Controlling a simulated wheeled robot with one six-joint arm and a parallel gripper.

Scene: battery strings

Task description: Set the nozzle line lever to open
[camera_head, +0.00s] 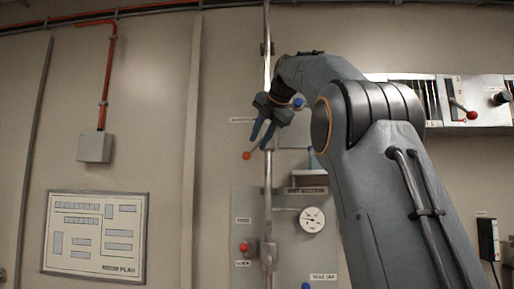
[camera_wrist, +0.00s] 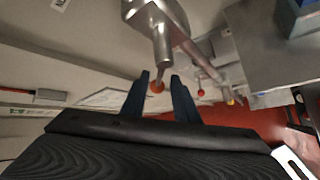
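A lever with an orange ball knob (camera_head: 247,155) stands out from the vertical pipe, just below and left of my gripper's fingertips. The same orange knob (camera_wrist: 156,86) shows between the fingers in the wrist view, with its rod running up to a metal valve body (camera_wrist: 155,22). My gripper (camera_head: 259,145) points down with its blue fingers apart and nothing held. Its dark fingers (camera_wrist: 160,77) also stand apart in the wrist view; contact with the knob cannot be told. A small label (camera_head: 243,119) beside the pipe is too small to read.
A vertical pipe (camera_head: 267,60) runs beside my gripper. Below are a red knob (camera_head: 243,247) between two labels, a round gauge (camera_head: 312,219) and a blue knob (camera_head: 306,286). A panel with a red-knobbed lever (camera_head: 471,115) is at right. The wall at left holds a room plan (camera_head: 95,235).

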